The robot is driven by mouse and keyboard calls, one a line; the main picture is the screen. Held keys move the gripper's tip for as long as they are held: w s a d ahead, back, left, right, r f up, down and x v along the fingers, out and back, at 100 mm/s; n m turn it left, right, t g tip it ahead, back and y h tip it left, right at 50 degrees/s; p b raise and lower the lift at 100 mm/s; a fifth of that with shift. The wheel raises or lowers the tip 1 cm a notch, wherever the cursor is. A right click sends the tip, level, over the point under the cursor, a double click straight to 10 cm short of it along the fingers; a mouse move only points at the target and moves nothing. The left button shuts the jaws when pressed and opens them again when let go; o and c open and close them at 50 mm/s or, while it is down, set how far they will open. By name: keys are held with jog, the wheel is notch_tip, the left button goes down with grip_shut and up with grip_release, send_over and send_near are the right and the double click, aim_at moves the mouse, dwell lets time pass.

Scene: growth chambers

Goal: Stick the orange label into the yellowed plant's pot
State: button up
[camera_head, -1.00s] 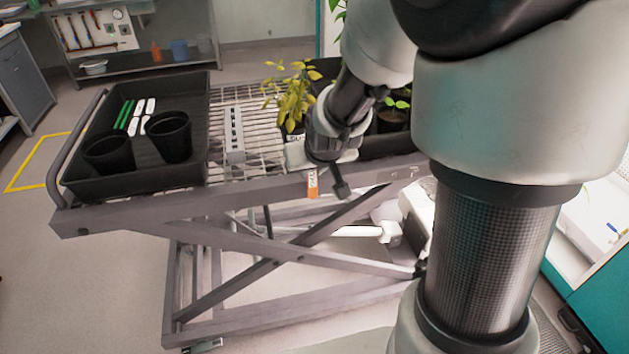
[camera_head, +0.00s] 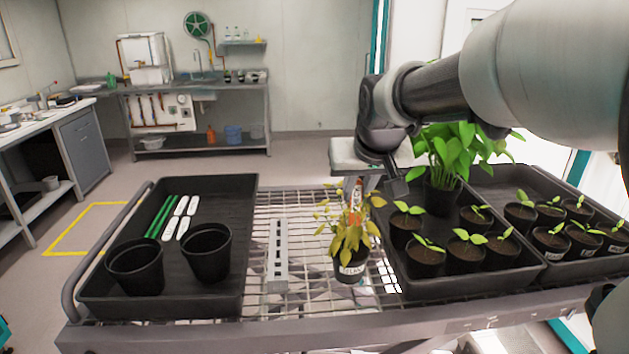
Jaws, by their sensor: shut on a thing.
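The yellowed plant (camera_head: 348,232) stands in a small dark pot (camera_head: 350,271) with a white tag on its front, on the wire shelf of the cart. My gripper (camera_head: 354,186) points down just above and behind the plant's top leaves. It is shut on the orange label (camera_head: 354,197), which hangs below the fingers and is partly hidden by the yellow leaves. I cannot tell how far the label's lower end is from the pot's soil.
A black tray (camera_head: 460,287) with potted seedlings and a tall green plant (camera_head: 450,155) stands close on the right. A grey slotted rack (camera_head: 278,255) is left of the plant. A left tray (camera_head: 225,300) holds two empty pots, green stakes and white labels.

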aim_at(354, 223)
jog(key=shift+s+f+b, duration=0.1)
jog(key=shift+f+b, duration=2.15)
jog(key=shift+f, duration=1.1)
jog(key=shift+f+b, duration=0.35)
jog(key=shift+b, duration=0.25)
jog(key=shift+f, duration=0.25)
jog(key=shift+w, duration=0.6)
jog(key=shift+f+b, duration=2.05)
jog(key=shift+f, duration=0.05)
dwell(1.1)
